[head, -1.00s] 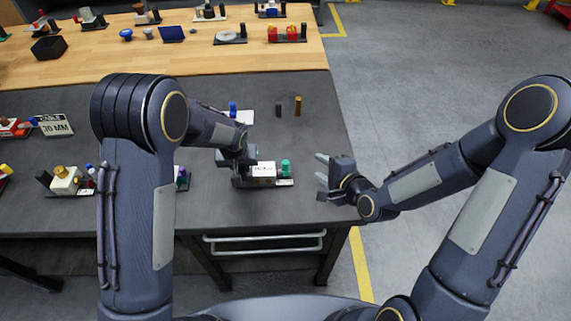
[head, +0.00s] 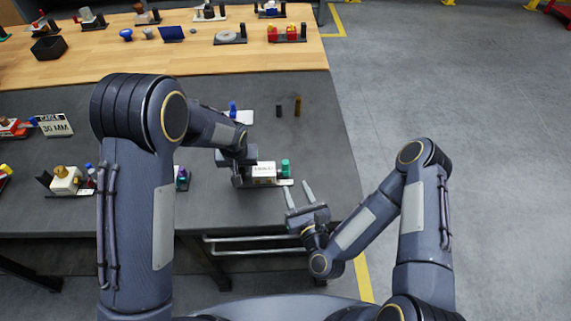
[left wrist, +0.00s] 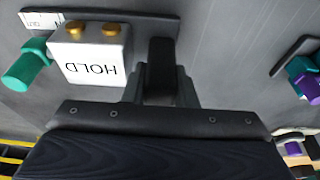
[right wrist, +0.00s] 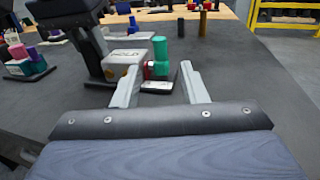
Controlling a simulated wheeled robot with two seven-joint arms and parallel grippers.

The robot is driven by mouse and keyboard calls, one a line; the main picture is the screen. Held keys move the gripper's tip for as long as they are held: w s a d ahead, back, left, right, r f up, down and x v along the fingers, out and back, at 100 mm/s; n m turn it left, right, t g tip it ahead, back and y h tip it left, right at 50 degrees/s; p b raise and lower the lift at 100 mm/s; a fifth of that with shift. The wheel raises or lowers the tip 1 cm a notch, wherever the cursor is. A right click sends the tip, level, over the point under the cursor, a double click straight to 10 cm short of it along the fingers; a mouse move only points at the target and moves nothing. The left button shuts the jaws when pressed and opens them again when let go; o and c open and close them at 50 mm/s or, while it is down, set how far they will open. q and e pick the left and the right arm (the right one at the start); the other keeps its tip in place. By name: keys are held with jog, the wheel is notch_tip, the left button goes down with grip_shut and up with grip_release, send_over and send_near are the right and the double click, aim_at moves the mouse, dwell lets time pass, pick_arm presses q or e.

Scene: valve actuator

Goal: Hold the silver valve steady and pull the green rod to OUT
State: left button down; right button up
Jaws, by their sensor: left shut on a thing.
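The silver valve (head: 264,170) is a pale block marked HOLD on a dark base plate; it also shows in the left wrist view (left wrist: 95,60) with two brass studs. The green rod (head: 285,167) sticks out of its right end, upright-looking in the right wrist view (right wrist: 160,55). Beside the rod is a label strip (left wrist: 42,20) with OUT and IN. My left gripper (left wrist: 160,85) is shut on the black post (left wrist: 161,58) at the valve's other end. My right gripper (head: 299,188) is open and empty, its fingers pointing toward the rod, apart from it (right wrist: 160,75).
A brass peg (head: 298,106) and a dark peg (head: 278,111) stand behind on the grey table (head: 320,150). Similar units, one with a purple part (head: 181,176), stand to the left. A 30 MM sign (head: 56,125) is farther left. The table right of the valve is clear.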

aim_at(287, 168)
jog(key=x, duration=1)
jog(key=shift+w, duration=0.1)
grip_shut()
